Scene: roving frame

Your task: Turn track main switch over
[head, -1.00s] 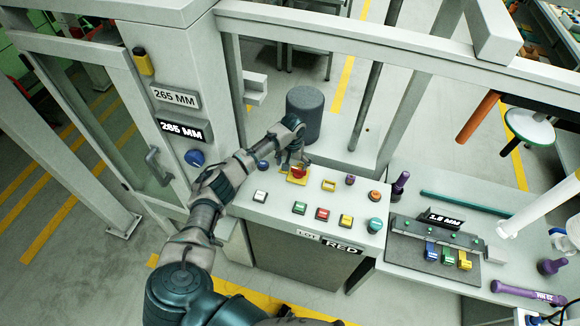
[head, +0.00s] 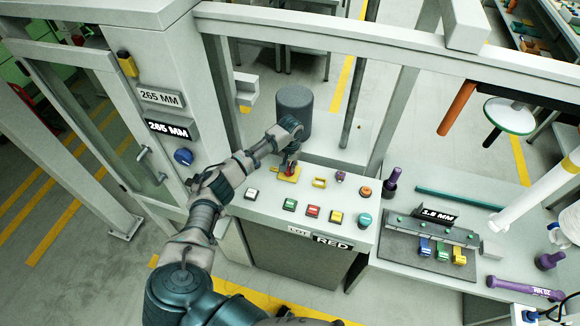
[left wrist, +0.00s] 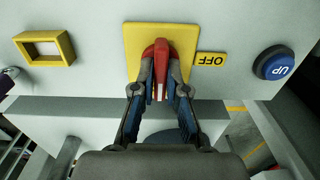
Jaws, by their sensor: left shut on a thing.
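The track main switch is a red handle (left wrist: 161,60) on a yellow plate (left wrist: 133,42), with a yellow OFF label (left wrist: 210,58) beside the plate in the left wrist view. In the head view the red handle (head: 289,171) and its yellow plate (head: 293,179) are at the back left of the sloping console. My left gripper (left wrist: 161,85) is shut on the red handle, one finger on each side. It also shows in the head view (head: 290,165), over the plate. The fingers cover the handle's lower part. My right gripper is in neither view.
A blue UP button (left wrist: 274,64) and an empty yellow frame (left wrist: 46,48) flank the switch. Several coloured buttons line the console (head: 270,217). A grey cabinet (head: 160,60) is at left, and a bench (head: 400,268) at right.

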